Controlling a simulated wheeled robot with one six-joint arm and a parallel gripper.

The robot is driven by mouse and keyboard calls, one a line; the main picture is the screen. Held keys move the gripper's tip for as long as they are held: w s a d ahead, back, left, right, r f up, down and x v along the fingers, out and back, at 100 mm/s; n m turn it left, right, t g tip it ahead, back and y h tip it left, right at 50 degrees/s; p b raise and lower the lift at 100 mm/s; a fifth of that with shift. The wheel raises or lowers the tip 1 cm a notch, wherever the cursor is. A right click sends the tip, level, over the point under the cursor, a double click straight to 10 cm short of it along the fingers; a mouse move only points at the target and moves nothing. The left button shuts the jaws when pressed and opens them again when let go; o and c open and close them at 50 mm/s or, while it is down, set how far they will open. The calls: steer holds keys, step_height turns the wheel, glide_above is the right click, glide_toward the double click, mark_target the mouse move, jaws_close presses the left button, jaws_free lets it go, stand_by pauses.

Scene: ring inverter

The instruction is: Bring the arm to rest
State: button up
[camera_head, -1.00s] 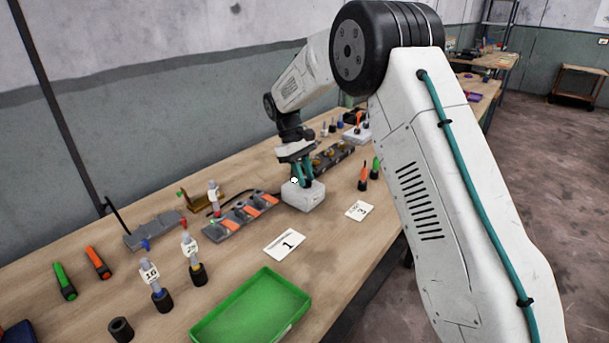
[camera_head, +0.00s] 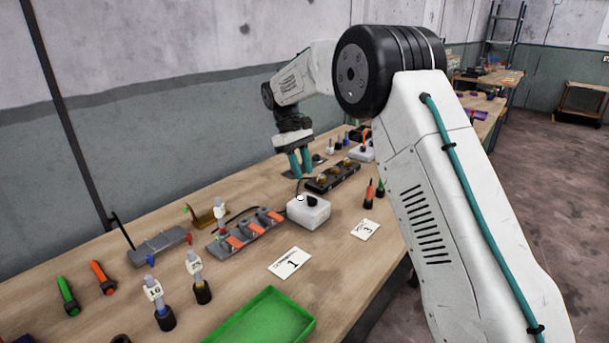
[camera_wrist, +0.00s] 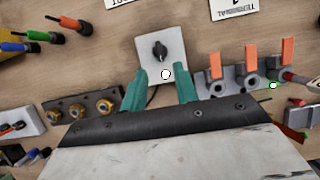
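My gripper (camera_head: 300,164) hangs fingers down above the back of the workbench (camera_head: 365,258), just beyond a white box (camera_head: 310,213) with a black knob on top. Its two teal fingers are apart with nothing between them. In the wrist view the gripper (camera_wrist: 160,80) shows the same open fingers. The white box (camera_wrist: 162,42) with its dark knob lies past the fingertips there, and the fingers appear clear of the knob.
A grey block with orange levers (camera_head: 245,232) is left of the white box. A dark block with brass fittings (camera_head: 333,177) is close to the gripper's right. Cards (camera_head: 290,262), numbered upright parts (camera_head: 159,305) and a green tray (camera_head: 262,320) stand nearer.

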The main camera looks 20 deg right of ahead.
steer(key=shift+m, duration=0.6)
steer(key=s+f, duration=0.2)
steer(key=s, duration=0.1)
steer(key=shift+f, duration=0.4)
steer(key=s+d+r+m+t, duration=0.1)
steer(key=s+r, duration=0.2)
steer(key=s, duration=1.1)
steer(key=s+d+r+m+t+y, duration=0.1)
steer(key=s+d+r+m+t, duration=0.1)
steer(key=s, duration=1.3)
steer(key=s+d+r+m+t+y, duration=0.1)
steer(key=s+r, duration=0.4)
steer(key=s, duration=0.9)
steer(key=shift+s+d+m+t, duration=0.2)
steer(key=shift+d+m+t, duration=0.3)
steer(key=shift+d+m, duration=0.2)
